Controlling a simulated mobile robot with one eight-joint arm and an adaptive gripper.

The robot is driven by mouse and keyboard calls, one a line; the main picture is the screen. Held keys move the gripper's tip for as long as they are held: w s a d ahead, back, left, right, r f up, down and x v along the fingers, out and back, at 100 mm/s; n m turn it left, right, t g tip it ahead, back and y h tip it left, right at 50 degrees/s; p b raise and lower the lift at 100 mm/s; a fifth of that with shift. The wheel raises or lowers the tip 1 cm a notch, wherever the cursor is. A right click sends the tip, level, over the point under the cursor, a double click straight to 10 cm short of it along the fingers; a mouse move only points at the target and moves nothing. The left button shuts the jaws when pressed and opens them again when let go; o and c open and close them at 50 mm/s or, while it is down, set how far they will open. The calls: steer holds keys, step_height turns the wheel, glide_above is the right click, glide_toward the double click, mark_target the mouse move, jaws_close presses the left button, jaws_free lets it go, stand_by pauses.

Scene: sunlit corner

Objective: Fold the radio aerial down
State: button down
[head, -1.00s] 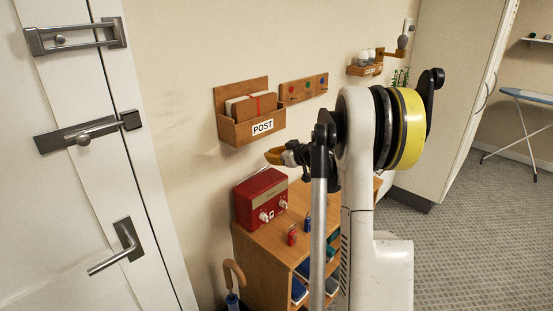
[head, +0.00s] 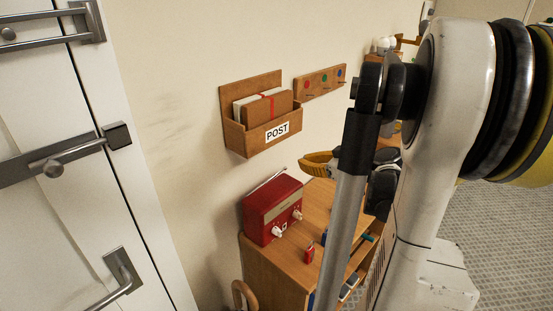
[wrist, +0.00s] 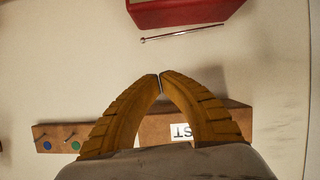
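The red radio (head: 271,210) stands on the wooden cabinet top, against the wall. Its thin metal aerial (head: 267,180) slants above the radio's top, its free end up and to the right in the head view. In the wrist view the radio (wrist: 185,8) is cut off at the top edge, with the aerial (wrist: 183,34) just below it, ending in a small knob at left. My gripper (head: 302,160) is right of and above the radio, apart from the aerial. In the wrist view my gripper's yellow fingers (wrist: 160,77) meet at the tips, with nothing between them.
A wooden POST box (head: 250,134) with letters hangs above the radio, beside a hook board (head: 320,82). A small red object (head: 309,252) sits on the cabinet top (head: 290,262). The white door (head: 60,220) with metal bolts is at left.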

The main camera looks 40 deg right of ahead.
steer(key=w, duration=0.1)
steer(key=b, duration=0.4)
glide_above(279, 173)
steer(key=s, duration=0.2)
steer(key=f, duration=0.4)
steer(key=shift+s+a, duration=0.1)
steer(key=shift+a, duration=0.1)
steer(key=shift+w+d+f+b, duration=0.1)
steer(key=shift+w+f+b, duration=0.15)
steer(key=shift+f, duration=0.4)
steer(key=shift+w+d+f+b, duration=0.1)
steer(key=shift+f+b, duration=0.1)
steer(key=shift+f, duration=0.4)
steer(key=shift+w+f, duration=0.25)
steer(key=shift+f, duration=0.15)
steer(key=shift+w+d+f+b, duration=0.15)
steer(key=shift+f+b, duration=0.85)
steer(key=shift+f, duration=0.25)
steer(key=shift+r, duration=0.2)
